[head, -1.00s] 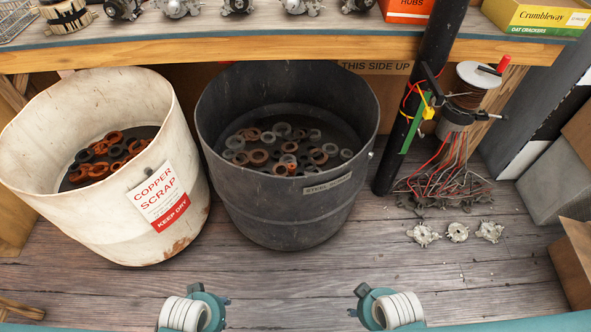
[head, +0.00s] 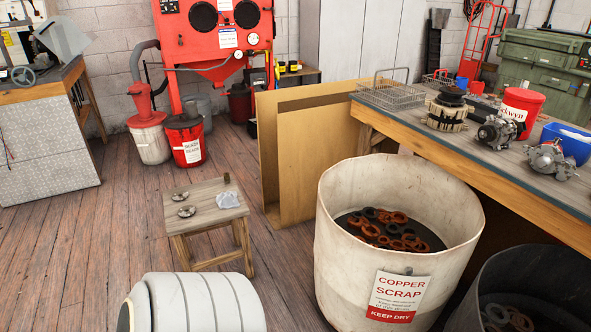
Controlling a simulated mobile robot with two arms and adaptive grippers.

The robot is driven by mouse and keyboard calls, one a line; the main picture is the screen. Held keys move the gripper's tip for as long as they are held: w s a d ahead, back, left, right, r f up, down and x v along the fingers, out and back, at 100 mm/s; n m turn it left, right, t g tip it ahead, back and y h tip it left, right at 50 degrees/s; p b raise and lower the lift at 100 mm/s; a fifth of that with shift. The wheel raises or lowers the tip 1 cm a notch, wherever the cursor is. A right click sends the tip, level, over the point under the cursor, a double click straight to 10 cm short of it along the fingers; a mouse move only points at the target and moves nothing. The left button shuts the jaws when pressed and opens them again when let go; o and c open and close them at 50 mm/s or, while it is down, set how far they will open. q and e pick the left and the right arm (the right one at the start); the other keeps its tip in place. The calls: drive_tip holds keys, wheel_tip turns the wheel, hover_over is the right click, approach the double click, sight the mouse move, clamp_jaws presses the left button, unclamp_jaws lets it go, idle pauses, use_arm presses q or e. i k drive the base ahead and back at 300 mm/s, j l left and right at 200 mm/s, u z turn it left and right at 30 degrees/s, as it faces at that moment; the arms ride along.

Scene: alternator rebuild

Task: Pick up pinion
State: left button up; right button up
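I cannot pick out a pinion for certain. A low wooden stool (head: 206,213) stands left of centre in the head view. On it lie two small round metal parts, one nearer the back (head: 180,196) and one in front of it (head: 186,211), and a pale, shiny flat item (head: 227,199). A small dark brown piece (head: 227,178) stands at its back right corner. These are too small to identify surely. Neither of my grippers shows; a white banded part of my arm fills the bottom left.
A white copper scrap bin (head: 340,260) holds rusty rings. A dark bin (head: 560,275) stands at the lower right. A workbench (head: 540,195) carries alternators and a wire basket (head: 390,92). Cardboard (head: 310,150) leans behind the stool. A red cabinet and buckets stand behind. Floor left of the stool is clear.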

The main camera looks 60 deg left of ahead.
sight(227, 176)
drive_tip(key=u, duration=2.05)
drive_tip(key=z, duration=1.15)
drive_tip(key=k+j+z, duration=0.45)
drive_tip(key=k, duration=0.2)
drive_tip(key=i+l, duration=0.05)
drive_tip(key=l, duration=0.05)
